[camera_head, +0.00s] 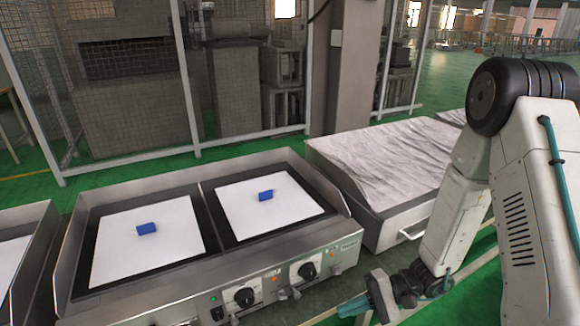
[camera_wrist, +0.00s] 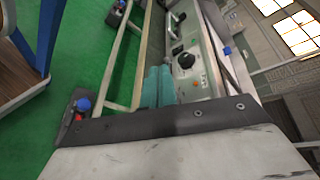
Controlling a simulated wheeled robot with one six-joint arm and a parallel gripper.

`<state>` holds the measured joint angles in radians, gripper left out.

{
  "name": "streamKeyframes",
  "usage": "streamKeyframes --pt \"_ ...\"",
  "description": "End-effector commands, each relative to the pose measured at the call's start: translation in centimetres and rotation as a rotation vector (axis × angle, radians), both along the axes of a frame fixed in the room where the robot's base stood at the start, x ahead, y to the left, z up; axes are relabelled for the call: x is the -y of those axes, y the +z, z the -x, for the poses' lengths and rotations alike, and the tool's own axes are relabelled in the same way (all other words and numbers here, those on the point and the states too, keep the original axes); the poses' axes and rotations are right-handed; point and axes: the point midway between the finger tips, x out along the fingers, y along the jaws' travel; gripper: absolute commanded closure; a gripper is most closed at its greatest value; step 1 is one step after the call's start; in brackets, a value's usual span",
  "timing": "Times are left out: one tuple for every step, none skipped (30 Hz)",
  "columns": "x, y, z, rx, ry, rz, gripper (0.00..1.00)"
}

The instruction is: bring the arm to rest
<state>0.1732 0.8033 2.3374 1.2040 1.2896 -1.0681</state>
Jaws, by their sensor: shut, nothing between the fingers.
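My arm reaches in from the right side of the head view. My gripper (camera_head: 368,298) hangs low in front of the heating element's front panel, to the right of its knobs, and is shut with nothing in it. In the wrist view the teal gripper fingers (camera_wrist: 158,85) are close together near the panel. The heating element (camera_head: 180,285) has two dark plates, each with a white sheet. A blue block (camera_head: 147,229) lies on the left sheet and another blue block (camera_head: 265,195) on the right sheet. The gripper is apart from both blocks.
The front panel carries a left knob (camera_head: 244,297) and a right knob (camera_head: 307,271). A metal box with a crumpled silvery top (camera_head: 385,155) stands to the right, close to my arm. A wire-mesh fence (camera_head: 130,90) is behind.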

Motion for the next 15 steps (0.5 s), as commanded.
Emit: streamKeyframes --pt "0.2 1.8 0.6 -0.017 0.047 0.029 1.00" --pt "0.4 2.7 1.0 -0.034 0.076 0.050 1.00" --pt "0.8 4.0 1.7 -0.053 0.115 0.082 1.00" --pt "1.0 4.9 2.2 -0.066 0.141 0.110 1.00" --pt "1.3 5.9 2.7 -0.077 0.168 0.139 1.00" --pt "1.7 7.0 3.3 -0.089 0.202 0.182 1.00" --pt "2.1 7.9 3.8 -0.096 0.224 0.215 1.00" --pt "2.4 8.7 4.3 -0.100 0.246 0.249 1.00" --pt "2.9 9.7 4.9 -0.104 0.270 0.297 1.00" --pt "3.3 10.5 5.3 -0.105 0.287 0.334 1.00" --pt "3.7 11.2 5.8 -0.105 0.302 0.373 1.00" --pt "4.2 12.2 6.3 -0.100 0.319 0.424 1.00" --pt "4.7 12.8 6.7 -0.095 0.329 0.463 1.00" --pt "5.1 13.5 7.1 -0.091 0.339 0.502 1.00" --pt "5.7 14.4 7.6 -0.080 0.348 0.555 1.00"
